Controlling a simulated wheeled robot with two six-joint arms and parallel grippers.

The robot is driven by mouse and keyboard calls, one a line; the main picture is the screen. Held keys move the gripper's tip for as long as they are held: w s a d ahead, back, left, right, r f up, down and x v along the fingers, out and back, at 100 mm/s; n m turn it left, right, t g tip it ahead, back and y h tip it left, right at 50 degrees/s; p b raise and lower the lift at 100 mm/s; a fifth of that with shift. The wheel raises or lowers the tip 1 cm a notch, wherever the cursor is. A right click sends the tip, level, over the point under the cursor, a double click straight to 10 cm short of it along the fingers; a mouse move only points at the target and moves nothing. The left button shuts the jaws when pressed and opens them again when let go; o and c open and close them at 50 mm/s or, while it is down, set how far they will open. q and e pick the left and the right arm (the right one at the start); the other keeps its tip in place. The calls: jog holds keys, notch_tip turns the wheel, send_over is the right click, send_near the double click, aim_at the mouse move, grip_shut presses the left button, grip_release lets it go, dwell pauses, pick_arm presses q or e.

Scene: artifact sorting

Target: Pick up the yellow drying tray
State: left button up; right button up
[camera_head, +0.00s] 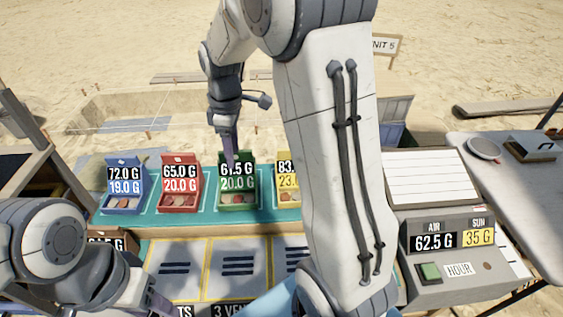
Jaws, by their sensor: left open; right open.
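The yellow drying tray (284,190) stands on the teal rack, right of the green tray. Its label begins with 83 above and 23 below; my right arm hides its right part. My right gripper (230,158) points down over the back of the green tray (238,207), left of the yellow one. It is open; I cannot tell whether it touches the green tray. My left gripper (165,303) is open, low at the bottom left, far from the yellow tray and partly cut off by the frame.
A red tray (180,210) and a blue tray (122,211) stand further left on the teal rack (160,217). Labelled panels (238,262) lie in front. A grey console (450,270) with AIR and SUN readouts stands right. A side table (515,190) is beyond it.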

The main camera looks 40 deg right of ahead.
jog(key=shift+n, duration=0.9)
jog(key=d+f, duration=0.2)
jog(key=d, duration=0.5)
jog(key=w+d+f+p, duration=0.1)
jog(key=d+f, duration=0.1)
jog(key=d, duration=0.5)
jog(key=w+d+f+p, duration=0.1)
jog(key=d+f, duration=0.1)
jog(key=d, duration=0.5)
jog(key=shift+w+f, duration=0.25)
jog(key=shift+f, duration=0.15)
jog(key=shift+f+p, duration=0.4)
jog(key=shift+f, duration=0.2)
jog(key=shift+w+d+f, duration=0.1)
jog(key=shift+f, duration=0.25)
jog(key=f+p, duration=0.2)
jog(key=f, duration=0.1)
jog(key=shift+w+d+f, duration=0.15)
jog(key=shift+w+f, duration=0.05)
jog(key=shift+f, duration=0.5)
jog(key=shift+c, duration=0.3)
